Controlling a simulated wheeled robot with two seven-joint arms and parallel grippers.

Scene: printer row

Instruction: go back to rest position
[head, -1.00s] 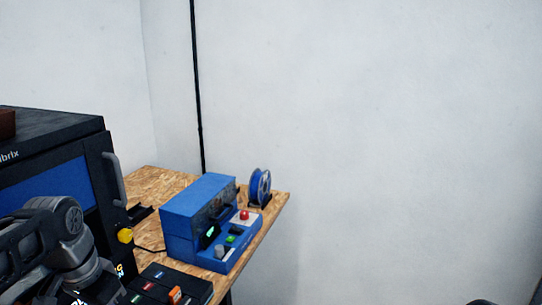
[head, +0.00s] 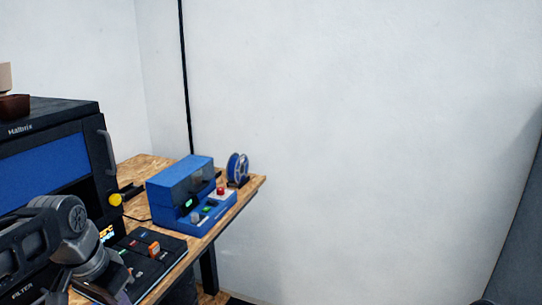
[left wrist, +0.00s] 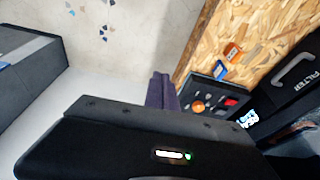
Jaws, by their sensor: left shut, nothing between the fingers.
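In the left wrist view, my left gripper (left wrist: 161,90) shows as a dark housing with two narrow purple-grey fingers held together. It is shut and empty, with bare floor and the table edge beyond it. In the head view, my left arm comes in at the lower left, in front of the black and blue printer (head: 45,170); its fingertips are not visible there. My right gripper is in neither view.
A wooden table (head: 150,165) carries a blue control box (head: 180,192), a blue spool (head: 237,168) and a black button panel (head: 152,262). The button panel lies close to my left arm. A grey surface (head: 520,240) stands at the right edge. The wall between looks clear.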

